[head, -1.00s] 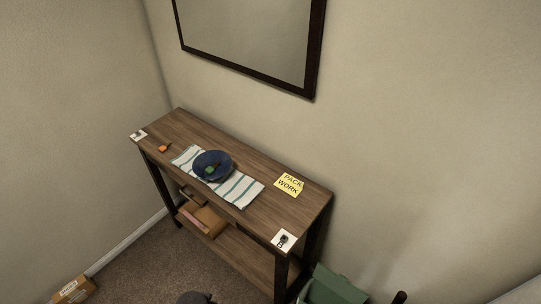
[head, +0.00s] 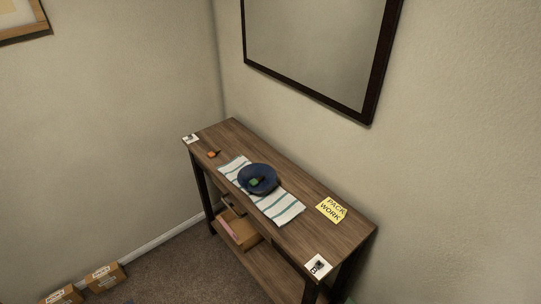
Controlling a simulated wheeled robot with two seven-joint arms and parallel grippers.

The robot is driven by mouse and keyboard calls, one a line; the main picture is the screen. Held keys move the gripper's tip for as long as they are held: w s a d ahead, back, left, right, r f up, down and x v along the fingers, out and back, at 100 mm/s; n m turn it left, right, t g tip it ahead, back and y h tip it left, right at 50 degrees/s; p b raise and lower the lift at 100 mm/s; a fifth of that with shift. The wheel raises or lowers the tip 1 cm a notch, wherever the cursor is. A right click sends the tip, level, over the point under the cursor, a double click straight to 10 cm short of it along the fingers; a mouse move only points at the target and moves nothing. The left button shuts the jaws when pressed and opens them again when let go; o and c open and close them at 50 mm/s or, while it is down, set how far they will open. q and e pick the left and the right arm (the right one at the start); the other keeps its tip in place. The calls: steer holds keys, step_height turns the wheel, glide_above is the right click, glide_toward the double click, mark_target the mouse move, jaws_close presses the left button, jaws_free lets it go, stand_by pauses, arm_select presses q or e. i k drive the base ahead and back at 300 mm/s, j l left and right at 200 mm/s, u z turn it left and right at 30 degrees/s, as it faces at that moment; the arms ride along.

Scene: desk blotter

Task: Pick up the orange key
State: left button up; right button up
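A small orange object with a dark tip, which looks like the orange key (head: 212,154), lies on the wooden console table (head: 300,222) near its far left end. It is left of the striped cloth and apart from it. A blue bowl (head: 270,171) sits on the cloth with a green item (head: 256,181) and something dark in it. Neither of my grippers is in the head view.
A striped cloth (head: 289,208) lies under the bowl. A yellow note (head: 331,209) reads "PACK WORK". White cards lie at the near corner (head: 318,266) and far left corner (head: 190,139). Below is a shelf with a box (head: 241,230). Cardboard boxes (head: 105,277) stand on the carpet.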

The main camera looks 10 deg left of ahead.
mark_target(211, 154)
steer(key=i+j+z, duration=0.25)
steer(key=j, duration=0.7)
steer(key=j+z, duration=0.25)
steer(key=j, duration=0.7)
